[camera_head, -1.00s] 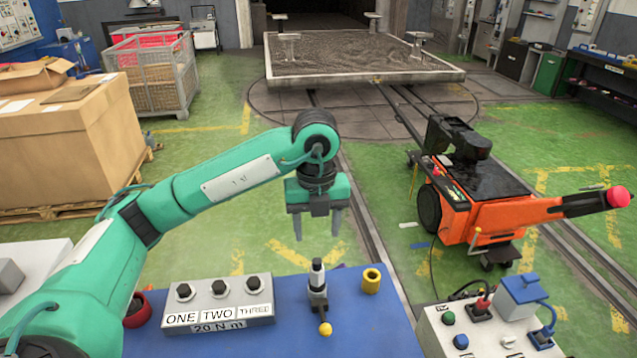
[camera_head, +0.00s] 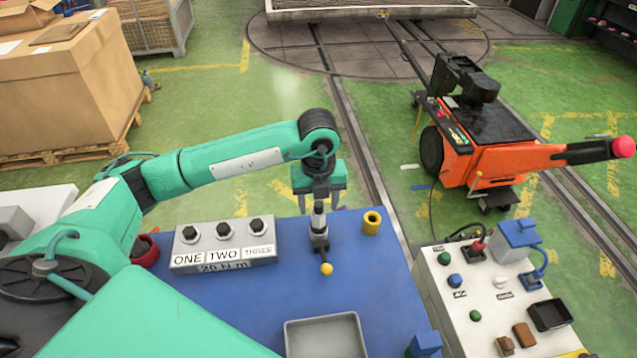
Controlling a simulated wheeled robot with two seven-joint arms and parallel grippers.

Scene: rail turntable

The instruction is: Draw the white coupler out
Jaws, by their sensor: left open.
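On the white-topped panel box (camera_head: 452,318) at the right, a small white round piece (camera_head: 501,283) stands low between other fittings. It may be the white coupler, but it is too small to be sure. A red coupler (camera_head: 478,244) stands upright behind it, and a blue piece (camera_head: 536,275) with a blue hose is to its right. My left gripper (camera_head: 319,198) is open and empty, pointing down over the far edge of the blue table, well left of the panel box. A small upright grey device overlaps it in the view. My right gripper is not in view.
The blue table (camera_head: 245,310) holds a grey block (camera_head: 222,247) marked ONE, TWO, THREE, the upright device (camera_head: 319,235) with a yellow ball, a yellow ring (camera_head: 372,222), a red cup (camera_head: 146,252) and a grey tray (camera_head: 325,335). An orange cart (camera_head: 500,180) stands beyond.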

